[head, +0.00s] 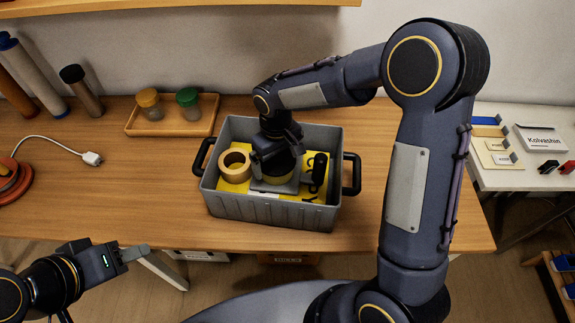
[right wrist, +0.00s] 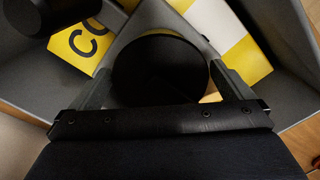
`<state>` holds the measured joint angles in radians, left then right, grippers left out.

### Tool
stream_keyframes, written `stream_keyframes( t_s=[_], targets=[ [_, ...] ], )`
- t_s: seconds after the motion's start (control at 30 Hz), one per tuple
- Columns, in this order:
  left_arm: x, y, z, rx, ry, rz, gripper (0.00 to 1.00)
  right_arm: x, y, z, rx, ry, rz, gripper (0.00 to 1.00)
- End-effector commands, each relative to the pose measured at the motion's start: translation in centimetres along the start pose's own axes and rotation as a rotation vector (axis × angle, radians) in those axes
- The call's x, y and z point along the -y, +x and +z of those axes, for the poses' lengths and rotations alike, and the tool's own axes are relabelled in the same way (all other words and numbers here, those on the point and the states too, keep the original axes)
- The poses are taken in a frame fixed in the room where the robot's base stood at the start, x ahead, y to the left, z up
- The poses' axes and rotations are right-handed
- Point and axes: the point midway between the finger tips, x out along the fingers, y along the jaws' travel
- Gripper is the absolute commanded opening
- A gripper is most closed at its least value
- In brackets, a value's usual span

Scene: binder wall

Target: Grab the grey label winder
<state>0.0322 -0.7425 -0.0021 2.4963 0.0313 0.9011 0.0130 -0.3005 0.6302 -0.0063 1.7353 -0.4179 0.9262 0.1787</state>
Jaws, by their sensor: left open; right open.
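The label winder (head: 277,176) appears to be the dark round thing with a grey lower part inside the grey crate (head: 262,208), largely covered by my right gripper (head: 274,166). In the right wrist view a dark round disc (right wrist: 160,68) lies between the two open fingers, with a finger on each side; I cannot tell whether they touch it. My right gripper is open and points down into the crate. My left gripper (head: 128,254) is open and empty, low at the left in front of the table edge.
The crate also holds a tape roll (head: 235,166), a black cylinder (head: 318,170) and yellow printed sheets. Its walls and black handles (head: 352,174) stand close around my right gripper. A tray with two jars (head: 170,124) stands behind it. The table right of the crate is clear.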

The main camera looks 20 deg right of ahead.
Motion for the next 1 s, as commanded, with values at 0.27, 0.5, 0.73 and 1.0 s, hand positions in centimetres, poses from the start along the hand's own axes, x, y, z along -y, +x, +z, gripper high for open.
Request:
stream_keyframes(
  t_s=[0.27,0.5,0.73,1.0],
  targets=[
    [0.00,0.01,0.01,0.000,0.000,0.000,0.42,-0.03,0.04,0.00,-0.001,0.001,0.000,0.91],
    [0.01,0.01,0.01,0.000,0.000,0.000,0.42,-0.03,0.02,0.00,-0.001,0.001,0.000,0.59],
    [0.00,-0.01,0.00,0.000,0.000,0.000,0.42,-0.04,-0.08,-0.06,-0.003,0.001,0.000,0.33],
    [0.01,0.02,0.01,0.000,0.000,0.000,0.42,-0.04,-0.57,-0.12,-0.006,0.001,0.001,0.33]
  ],
)
